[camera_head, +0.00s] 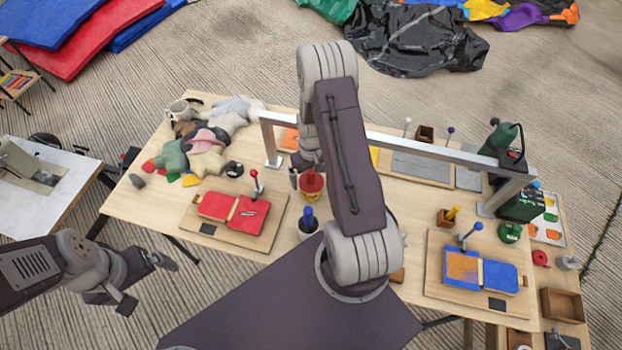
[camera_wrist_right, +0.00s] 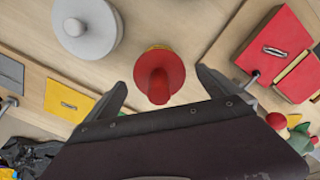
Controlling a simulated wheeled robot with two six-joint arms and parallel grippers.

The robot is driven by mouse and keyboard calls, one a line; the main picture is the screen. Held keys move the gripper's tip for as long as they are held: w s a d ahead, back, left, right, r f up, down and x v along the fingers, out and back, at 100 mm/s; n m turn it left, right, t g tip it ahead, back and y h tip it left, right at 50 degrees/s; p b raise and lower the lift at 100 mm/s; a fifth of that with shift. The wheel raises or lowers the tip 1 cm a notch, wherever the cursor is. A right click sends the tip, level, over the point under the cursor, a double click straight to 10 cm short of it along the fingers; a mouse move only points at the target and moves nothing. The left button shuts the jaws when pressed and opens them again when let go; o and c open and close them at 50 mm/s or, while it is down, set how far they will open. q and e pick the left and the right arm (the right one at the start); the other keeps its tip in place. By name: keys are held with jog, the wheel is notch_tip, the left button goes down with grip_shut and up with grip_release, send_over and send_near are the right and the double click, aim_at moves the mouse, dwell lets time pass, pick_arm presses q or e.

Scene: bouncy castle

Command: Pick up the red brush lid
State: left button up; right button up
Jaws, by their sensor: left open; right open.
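The red brush lid (camera_wrist_right: 158,78) has an upright red handle and sits on a yellowish pot in the right wrist view. In the head view the red lid (camera_head: 312,180) is at the middle of the table, partly covered by my right arm. My right gripper (camera_wrist_right: 163,84) is open, with one finger on each side of the red handle and visible gaps to it. I cannot tell how far its fingertips are above the lid. In the head view this gripper is mostly hidden behind its arm. My left gripper (camera_head: 147,281) is open and empty, off the table's front left.
A pot with a blue-handled lid (camera_head: 308,222) stands in front of the red one. A grey round lid (camera_wrist_right: 88,25) is close by. A red-padded board (camera_head: 235,214) lies left, a blue-orange board (camera_head: 478,273) right. A metal rail (camera_head: 430,148) spans the table behind.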

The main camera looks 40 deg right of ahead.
aim_at(311, 171)
jog(key=shift+d+f, duration=0.1)
jog(key=shift+f, duration=0.5)
jog(key=shift+r, duration=0.1)
jog(key=c, duration=1.4)
jog(key=shift+w+r, duration=0.1)
jog(key=shift+r, duration=0.4)
jog(key=shift+c, duration=0.2)
notch_tip(311, 171, up, 3)
jog(key=shift+r+b, duration=0.15)
jog(key=shift+b, duration=0.2)
jog(key=s+a+r, duration=0.1)
jog(key=s+r, duration=0.5)
jog(key=s, duration=0.5)
jog(key=shift+s+a+r+b, duration=0.3)
jog(key=shift+s+r+b, duration=0.05)
jog(key=shift+s, duration=0.05)
jog(key=o, duration=0.7)
jog(key=c, duration=0.5)
